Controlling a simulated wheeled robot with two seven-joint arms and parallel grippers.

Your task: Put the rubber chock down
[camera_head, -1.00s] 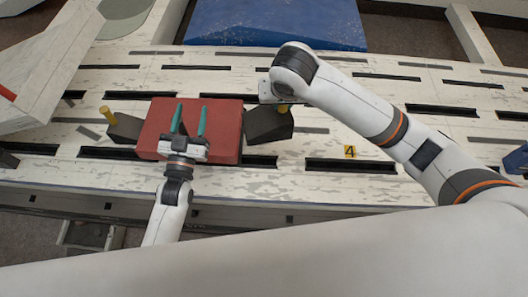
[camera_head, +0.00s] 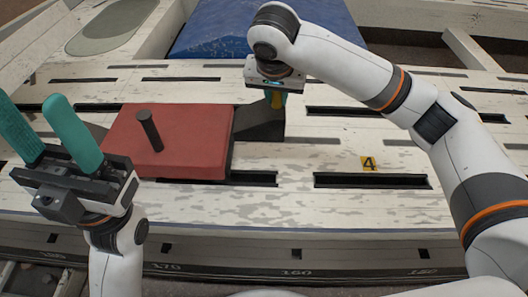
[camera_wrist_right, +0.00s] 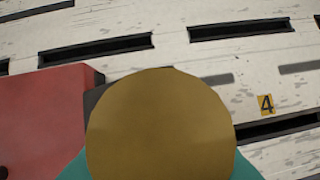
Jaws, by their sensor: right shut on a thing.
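The dark rubber chock (camera_head: 262,123) is a wedge with an upright yellow handle. In the head view it lies close against the right side of a red block (camera_head: 180,140), low over the bench; I cannot tell whether it bears on the bench. My right gripper (camera_head: 275,98) points down and is shut on the yellow handle. In the right wrist view the handle's round top (camera_wrist_right: 160,125) sits between teal fingers and hides most of the chock (camera_wrist_right: 97,95). My left gripper (camera_head: 30,105) is open and empty at the left.
The pale slotted bench (camera_head: 310,205) is clear right of the chock, apart from a yellow "4" marker (camera_head: 369,163). A dark peg (camera_head: 150,130) stands on the red block. Another dark piece (camera_head: 97,131) shows at its left. A blue sheet (camera_head: 215,30) lies behind.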

